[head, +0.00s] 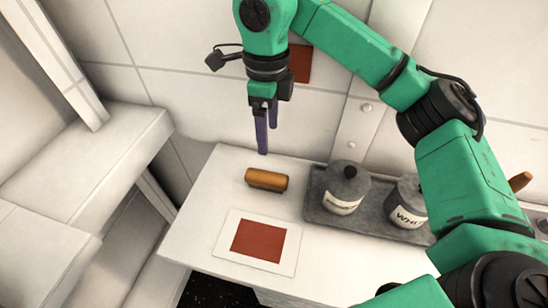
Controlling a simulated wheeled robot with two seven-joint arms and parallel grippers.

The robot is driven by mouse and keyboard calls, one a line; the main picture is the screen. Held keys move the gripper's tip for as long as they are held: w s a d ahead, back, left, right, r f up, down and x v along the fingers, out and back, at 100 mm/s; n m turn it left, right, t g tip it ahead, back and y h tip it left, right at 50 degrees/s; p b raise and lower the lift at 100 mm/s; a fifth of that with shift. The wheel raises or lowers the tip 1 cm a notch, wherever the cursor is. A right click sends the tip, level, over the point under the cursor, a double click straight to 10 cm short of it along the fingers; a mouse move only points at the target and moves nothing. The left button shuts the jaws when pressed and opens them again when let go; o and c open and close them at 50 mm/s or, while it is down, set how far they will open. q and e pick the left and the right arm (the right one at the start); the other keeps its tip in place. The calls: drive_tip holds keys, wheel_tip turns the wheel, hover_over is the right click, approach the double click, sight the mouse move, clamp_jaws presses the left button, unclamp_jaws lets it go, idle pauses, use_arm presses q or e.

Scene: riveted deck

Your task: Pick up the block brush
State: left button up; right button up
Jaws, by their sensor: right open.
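The block brush (266,180), a short orange-brown block with a darker lower side, lies on the white counter (215,195) near its back left part. My right gripper (267,140) hangs above and behind the brush, pointing down, with its purple fingers apart from it. It is open and nothing shows between its fingers. My left gripper is not in view.
A white card with a red-brown square (258,241) lies in front of the brush. To the right, a grey tray (312,212) holds a labelled lidded jar (342,188) and a second jar (407,204). The counter's left edge drops off.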

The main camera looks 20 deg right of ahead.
drive_tip(key=p, duration=0.2)
hover_over(266, 176)
drive_tip(key=f, duration=0.5)
drive_tip(key=shift+s+d+f, duration=0.1)
drive_tip(key=shift+s+f, duration=0.1)
drive_tip(key=shift+f, duration=0.05)
drive_tip(key=f+p, duration=0.1)
drive_tip(key=f, duration=0.3)
drive_tip(key=f+p, duration=0.1)
drive_tip(key=f, duration=0.2)
drive_tip(key=shift+w+f+p, duration=0.2)
drive_tip(key=shift+f+p, duration=0.2)
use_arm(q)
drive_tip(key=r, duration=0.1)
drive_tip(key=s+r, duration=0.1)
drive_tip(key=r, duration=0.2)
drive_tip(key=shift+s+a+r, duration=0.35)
use_arm(e)
drive_tip(key=shift+f, duration=0.15)
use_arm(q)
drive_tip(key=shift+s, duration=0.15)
use_arm(e)
clamp_jaws()
